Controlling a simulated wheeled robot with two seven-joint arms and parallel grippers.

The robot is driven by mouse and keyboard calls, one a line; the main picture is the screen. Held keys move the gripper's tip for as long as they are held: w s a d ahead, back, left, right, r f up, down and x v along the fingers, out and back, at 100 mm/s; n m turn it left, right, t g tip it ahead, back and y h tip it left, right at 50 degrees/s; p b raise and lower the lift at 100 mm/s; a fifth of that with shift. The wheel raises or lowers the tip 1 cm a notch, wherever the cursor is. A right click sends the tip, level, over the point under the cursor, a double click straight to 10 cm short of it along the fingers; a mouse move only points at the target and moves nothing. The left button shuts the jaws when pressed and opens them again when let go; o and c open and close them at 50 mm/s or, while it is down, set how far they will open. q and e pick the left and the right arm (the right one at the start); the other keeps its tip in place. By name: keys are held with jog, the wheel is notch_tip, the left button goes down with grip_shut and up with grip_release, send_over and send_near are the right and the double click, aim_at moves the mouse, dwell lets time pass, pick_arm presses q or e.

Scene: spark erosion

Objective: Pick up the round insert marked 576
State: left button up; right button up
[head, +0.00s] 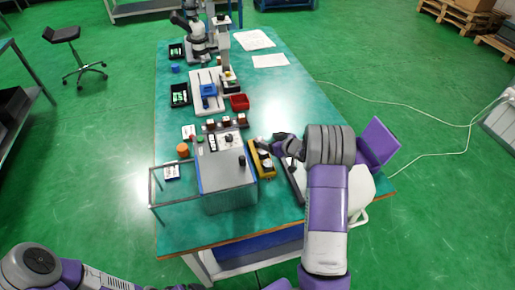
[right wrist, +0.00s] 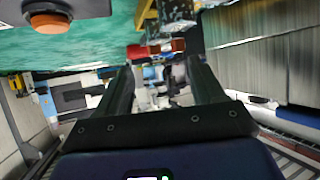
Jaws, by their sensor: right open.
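A yellow holder (head: 254,158) lies on the green table, just right of the grey control box. It carries small pale and dark round pieces (head: 266,163). Their markings are too small to read, so I cannot tell which is 576. My right gripper (head: 276,145) is over the holder's far right side, with its arm coming from the right. In the right wrist view my right gripper (right wrist: 160,68) has its two dark fingers apart, with nothing held between them. A yellow part (right wrist: 145,12) and a blurred metallic piece show beyond the fingertips. My left gripper is out of view.
The grey control box (head: 226,172) stands left of the holder, with a wire-like frame beside it. An orange knob (head: 183,150), a red bin (head: 239,102) and a blue vise-like block (head: 208,90) are on the table. Papers lie at the far right, where the table is clearer.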

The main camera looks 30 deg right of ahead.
aim_at(258, 139)
jog(key=x, duration=0.2)
jog(key=b+x, duration=0.1)
jog(key=x, duration=0.1)
jog(key=f+b+x, duration=0.1)
jog(key=x, duration=0.2)
jog(key=shift+s+f, duration=0.15)
jog(key=shift+s, duration=0.1)
jog(key=shift+w, duration=0.25)
jog(key=shift+c, duration=0.3)
grip_shut()
